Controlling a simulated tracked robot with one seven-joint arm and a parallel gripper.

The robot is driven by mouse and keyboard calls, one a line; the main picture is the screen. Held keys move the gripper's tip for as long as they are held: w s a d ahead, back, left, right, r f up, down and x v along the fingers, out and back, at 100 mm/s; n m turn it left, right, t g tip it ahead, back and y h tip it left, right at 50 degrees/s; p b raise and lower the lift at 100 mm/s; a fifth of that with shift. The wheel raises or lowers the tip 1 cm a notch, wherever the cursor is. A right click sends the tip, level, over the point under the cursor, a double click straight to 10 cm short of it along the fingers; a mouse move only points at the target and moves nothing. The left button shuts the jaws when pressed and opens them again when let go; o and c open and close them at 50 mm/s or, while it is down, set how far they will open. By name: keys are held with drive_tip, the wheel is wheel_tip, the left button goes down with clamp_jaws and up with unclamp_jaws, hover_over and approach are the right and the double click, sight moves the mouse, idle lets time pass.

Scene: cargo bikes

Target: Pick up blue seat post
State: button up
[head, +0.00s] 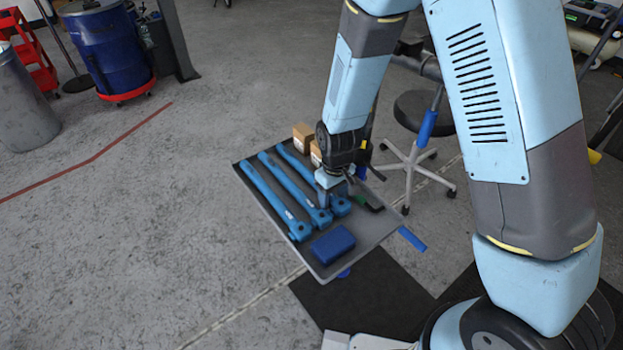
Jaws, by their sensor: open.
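Three long blue seat posts lie side by side on a grey tray (330,262): the left one (270,198), the middle one (288,184) and the right one (296,164). Each has a thicker clamp end toward the front. My gripper (323,196) points down over the clamp ends of the middle and right posts and is open. It hides part of the right post near its front end. From this view I cannot tell whether the fingers touch a post or straddle one.
A dark blue box (333,245) sits at the tray's front. Small cardboard boxes (303,137) are at its back. A stool (410,165) stands close behind on the right. A blue drum (105,45) is at back left. The floor left of the tray is clear.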

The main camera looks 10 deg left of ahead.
drive_tip(key=shift+f, duration=0.25)
drive_tip(key=c, duration=1)
drive_tip(key=shift+r, duration=0.1)
